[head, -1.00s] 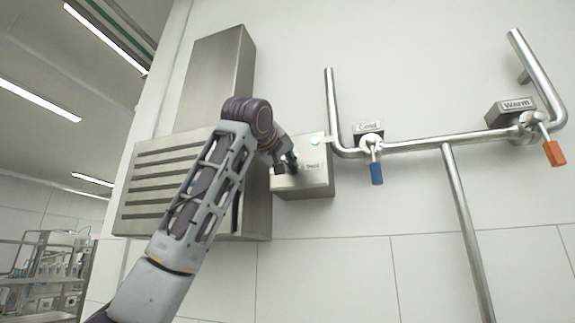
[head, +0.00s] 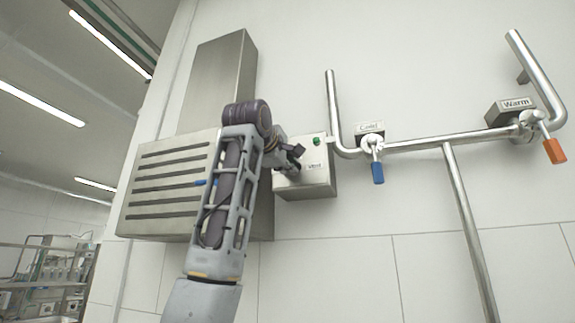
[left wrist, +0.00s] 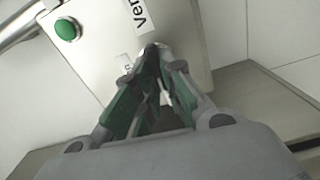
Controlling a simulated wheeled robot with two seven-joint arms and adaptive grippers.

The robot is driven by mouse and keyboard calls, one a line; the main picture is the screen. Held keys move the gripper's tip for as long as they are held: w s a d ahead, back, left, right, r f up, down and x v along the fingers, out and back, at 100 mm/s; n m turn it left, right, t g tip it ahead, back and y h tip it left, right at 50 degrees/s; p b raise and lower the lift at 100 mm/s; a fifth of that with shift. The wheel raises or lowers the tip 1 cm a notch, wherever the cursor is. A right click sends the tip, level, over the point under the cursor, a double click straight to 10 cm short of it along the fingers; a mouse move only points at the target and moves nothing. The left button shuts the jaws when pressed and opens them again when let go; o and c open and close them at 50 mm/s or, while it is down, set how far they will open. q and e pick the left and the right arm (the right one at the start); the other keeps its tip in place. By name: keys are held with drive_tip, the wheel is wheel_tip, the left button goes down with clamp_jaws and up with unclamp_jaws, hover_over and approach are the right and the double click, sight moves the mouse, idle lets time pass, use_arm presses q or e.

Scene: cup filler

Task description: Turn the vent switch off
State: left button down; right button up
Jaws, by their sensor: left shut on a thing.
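The vent switch box (head: 318,180) is a metal box on the wall, right of the slatted vent housing. A small green lamp (head: 317,141) sits at its upper right. It is bright green in the left wrist view (left wrist: 67,29), beside a label (left wrist: 139,14) reading "Ven". My left gripper (head: 298,160) is at the box's front face. In the left wrist view its fingers (left wrist: 150,62) come together on the switch knob (left wrist: 165,49), which is mostly hidden between them. My right gripper is in no view.
The slatted metal vent housing (head: 145,215) is just left of the box, behind my arm. Right of the box runs a pipe (head: 420,143) with a blue-handled "Cold" valve (head: 377,172) and an orange-handled "Warm" valve (head: 554,151). The wall below is clear.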

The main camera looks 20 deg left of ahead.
use_arm(q)
drive_tip(key=shift+f+n, duration=0.2)
drive_tip(key=shift+n, duration=0.3)
drive_tip(key=c, duration=1.5)
unclamp_jaws()
drive_tip(key=shift+a+r, duration=0.1)
drive_tip(key=shift+s, duration=0.2)
drive_tip(key=s, duration=1.1)
drive_tip(key=shift+s+a, duration=0.2)
drive_tip(key=shift+s, duration=0.1)
drive_tip(key=shift+w, duration=0.1)
